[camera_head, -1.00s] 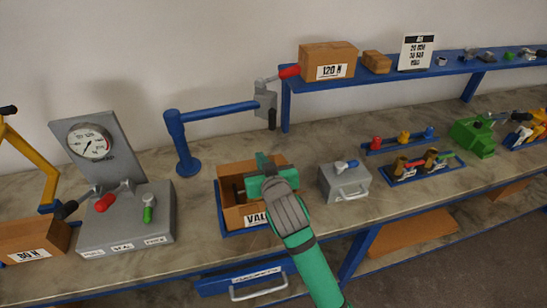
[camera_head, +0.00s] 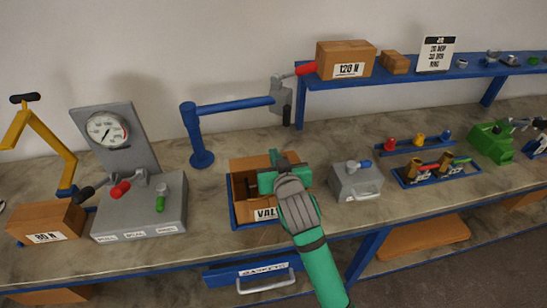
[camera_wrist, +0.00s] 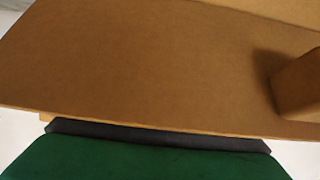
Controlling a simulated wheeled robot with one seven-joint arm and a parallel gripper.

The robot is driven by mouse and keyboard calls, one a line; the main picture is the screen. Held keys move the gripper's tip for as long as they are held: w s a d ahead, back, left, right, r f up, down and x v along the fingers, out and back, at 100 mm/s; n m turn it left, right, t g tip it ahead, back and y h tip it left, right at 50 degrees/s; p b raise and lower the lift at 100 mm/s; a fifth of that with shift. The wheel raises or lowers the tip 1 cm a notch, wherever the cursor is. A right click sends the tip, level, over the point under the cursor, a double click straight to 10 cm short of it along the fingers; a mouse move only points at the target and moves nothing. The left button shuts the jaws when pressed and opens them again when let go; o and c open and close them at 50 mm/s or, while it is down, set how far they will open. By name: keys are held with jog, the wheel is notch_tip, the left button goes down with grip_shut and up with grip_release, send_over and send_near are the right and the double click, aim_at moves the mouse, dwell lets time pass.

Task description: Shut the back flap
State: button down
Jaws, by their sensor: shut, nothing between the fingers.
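A brown cardboard box (camera_head: 243,217) with a white label reading "VAL…" stands in a blue tray on the bench in the head view. Its back flap (camera_head: 252,162) stands up at the rear, and part of the box's dark inside shows. My gripper (camera_head: 272,180) is shut and empty, over the box's right part, and hides much of the opening and right side. In the wrist view a broad cardboard panel (camera_wrist: 140,60) fills most of the picture, close to my green gripper (camera_wrist: 150,145). I cannot tell whether they touch.
A grey gauge stand (camera_head: 140,205) is to the left, with a blue post (camera_head: 196,135) behind. A grey case (camera_head: 355,180) stands close on the right. A blue drawer (camera_head: 250,275) is below the bench edge. The shelf (camera_head: 400,78) is at the back right.

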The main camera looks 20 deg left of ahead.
jog(key=r, duration=0.1)
jog(key=a+r, duration=0.1)
jog(key=r, duration=0.1)
jog(key=shift+w+a+r, duration=0.15)
jog(key=shift+w+r, duration=0.05)
jog(key=shift+w, duration=0.1)
jog(key=s+d, duration=0.1)
jog(key=s, duration=0.1)
jog(key=s+d, duration=0.2)
jog(key=s, duration=0.1)
jog(key=s+d, duration=0.2)
jog(key=s, duration=0.1)
jog(key=shift+d+f, duration=0.2)
jog(key=shift+f, duration=0.05)
jog(key=shift+s, duration=0.1)
